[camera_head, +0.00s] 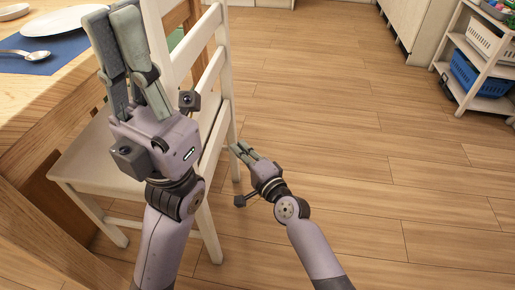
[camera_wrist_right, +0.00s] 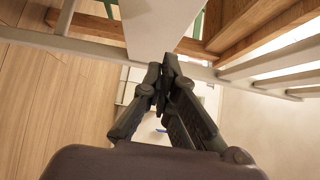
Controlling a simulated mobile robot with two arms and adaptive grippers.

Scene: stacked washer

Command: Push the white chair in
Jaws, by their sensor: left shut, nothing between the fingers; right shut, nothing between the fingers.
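The white chair (camera_head: 84,166) stands at the wooden table, with its slatted back toward the open floor and its seat partly beside the table edge. It also shows in the right wrist view (camera_wrist_right: 281,66). My left gripper (camera_head: 113,12) is shut and empty. It is large in the head view and hides part of the chair's seat and back. My right gripper (camera_head: 240,149) is shut and empty, low beside the chair's rear post. In the right wrist view its fingertips (camera_wrist_right: 166,60) meet close to the white chair parts; I cannot tell whether they touch.
The wooden table (camera_head: 58,92) at the left carries a plate (camera_head: 66,29), a spoon (camera_head: 36,55) and a blue placemat (camera_head: 40,67). A white shelf cart (camera_head: 487,103) with baskets stands at the upper right. The wooden floor (camera_head: 380,170) between is clear.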

